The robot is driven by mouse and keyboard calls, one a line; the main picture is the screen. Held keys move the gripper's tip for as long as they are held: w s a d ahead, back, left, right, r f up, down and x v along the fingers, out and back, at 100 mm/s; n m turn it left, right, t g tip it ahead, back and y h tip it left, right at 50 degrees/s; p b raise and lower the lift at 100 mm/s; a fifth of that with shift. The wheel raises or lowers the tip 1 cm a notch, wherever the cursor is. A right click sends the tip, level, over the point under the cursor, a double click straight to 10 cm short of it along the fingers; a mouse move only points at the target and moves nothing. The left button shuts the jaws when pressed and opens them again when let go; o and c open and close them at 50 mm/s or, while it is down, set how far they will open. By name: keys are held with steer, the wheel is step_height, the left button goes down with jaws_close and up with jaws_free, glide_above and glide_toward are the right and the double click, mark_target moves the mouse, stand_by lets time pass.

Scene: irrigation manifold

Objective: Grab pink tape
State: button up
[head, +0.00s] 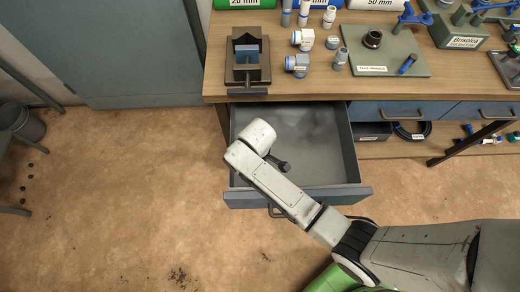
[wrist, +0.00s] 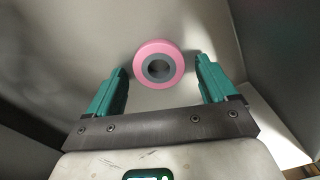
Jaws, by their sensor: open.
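The pink tape (wrist: 159,46) is a roll with a pink outer ring and a grey core. In the wrist view it lies on the pale floor of the open drawer, just beyond and between my fingertips. My gripper (wrist: 160,78) is open, with one teal finger on either side, and nothing is held between them. In the head view my arm reaches over the open drawer (head: 334,150). There the tape and the gripper fingers are hidden behind my arm.
The drawer's walls stand close around my gripper. The wooden workbench (head: 300,86) above holds a dark vise (head: 247,75), several fittings and a green tape-wrench board (head: 385,62). A bin (head: 20,122) stands at the far left. The brown floor to the left is mostly clear.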

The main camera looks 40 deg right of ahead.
steer(key=shift+c, duration=0.3)
steer(key=c, duration=1.1)
steer(key=shift+o, duration=0.2)
steer(key=shift+r, duration=0.15)
